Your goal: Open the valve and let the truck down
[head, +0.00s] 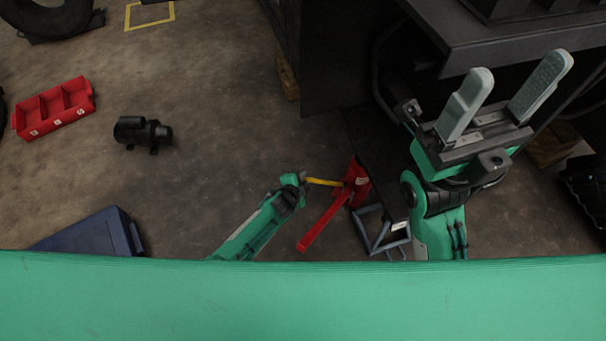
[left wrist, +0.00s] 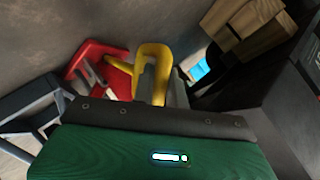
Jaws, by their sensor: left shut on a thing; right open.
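A red jack (head: 357,178) stands on the floor beside the dark truck body (head: 345,50), with a red lever (head: 322,226) slanting down toward the left. A yellow valve handle (head: 323,182) sticks out from the jack to the left. My left gripper (head: 305,180) is shut on the outer end of this handle. In the left wrist view the yellow handle (left wrist: 153,52) is a bent loop at the jaws, and the red jack (left wrist: 88,58) is behind it. The grip itself is partly hidden. My right gripper (head: 512,98) is open and empty, raised in front of the truck.
A blue-grey frame stand (head: 383,240) is right of the jack. Wooden blocks (head: 288,76) lie under the truck. A red bin (head: 53,108), a black motor (head: 142,132) and a blue box (head: 88,234) are on the left, with free floor between them and the jack.

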